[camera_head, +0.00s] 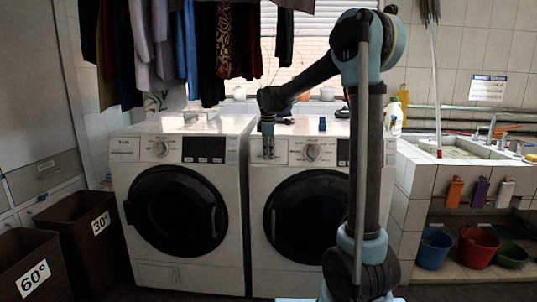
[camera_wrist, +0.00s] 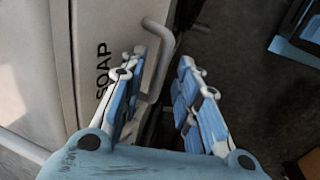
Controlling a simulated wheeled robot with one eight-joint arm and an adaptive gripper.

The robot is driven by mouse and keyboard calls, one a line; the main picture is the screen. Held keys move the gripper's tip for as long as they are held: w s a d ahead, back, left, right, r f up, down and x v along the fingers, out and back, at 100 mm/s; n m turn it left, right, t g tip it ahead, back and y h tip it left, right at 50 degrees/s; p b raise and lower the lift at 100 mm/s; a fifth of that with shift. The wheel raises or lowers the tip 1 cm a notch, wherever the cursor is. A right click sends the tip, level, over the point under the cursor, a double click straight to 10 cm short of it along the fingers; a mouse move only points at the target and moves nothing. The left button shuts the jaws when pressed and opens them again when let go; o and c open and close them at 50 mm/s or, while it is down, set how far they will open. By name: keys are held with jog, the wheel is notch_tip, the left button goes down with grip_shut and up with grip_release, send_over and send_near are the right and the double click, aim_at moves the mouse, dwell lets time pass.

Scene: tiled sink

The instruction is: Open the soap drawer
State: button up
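The soap drawer (camera_head: 256,148) is at the upper left of the right washing machine (camera_head: 257,190). It looks closed in the head view, partly hidden by my gripper (camera_head: 268,153). In the wrist view, the white drawer front (camera_wrist: 88,50) carries the black word "SOAP". Its grey bar handle (camera_wrist: 160,62) stands out from the front. My gripper (camera_wrist: 161,62) is open, with one blue finger on each side of the handle. The left finger lies between the handle and the drawer front. I cannot tell whether either finger touches the handle.
A second washing machine (camera_head: 185,205) stands to the left. Clothes (camera_head: 190,45) hang above the machines. Dark laundry bins (camera_head: 78,240) stand at the lower left. A tiled sink (camera_head: 455,150) is on the right, with coloured buckets (camera_head: 476,247) below it.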

jog(key=shift+f, duration=0.1)
grip_shut()
jog(key=s, duration=1.7)
jog(key=shift+s+a, duration=0.2)
jog(key=shift+a, duration=0.1)
grip_release()
jog(key=v, duration=1.2)
